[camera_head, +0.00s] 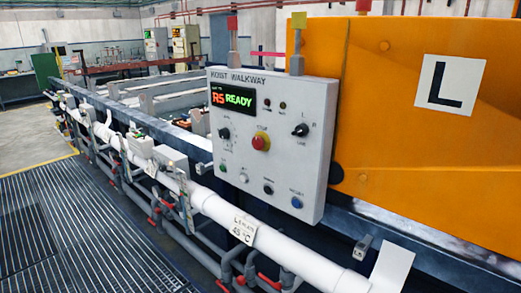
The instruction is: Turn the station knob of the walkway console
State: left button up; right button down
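The walkway console (235,160) is a pale grey box headed HOIST WALKWAY, in the middle of the head view. Its display (232,97) reads R5 in red and READY in green. A black knob (224,134) sits below the display on the left. A second black knob (300,130) sits at the right, with small markings around it. The small labels are too blurred to tell which knob is the station knob. Neither of my grippers is in view.
A large orange panel (430,120) with an L sign (447,85) stands behind and right of the console. A white pipe (285,250) with red-handled valves runs below it. Dark floor grating (75,235) lies clear at the left.

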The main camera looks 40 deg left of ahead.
aim_at(224, 134)
jog(key=j+u, duration=0.1)
jog(key=u, duration=0.35)
jog(key=j+u, duration=0.1)
jog(key=u, duration=0.35)
jog(key=j+u, duration=0.1)
jog(key=u, duration=0.35)
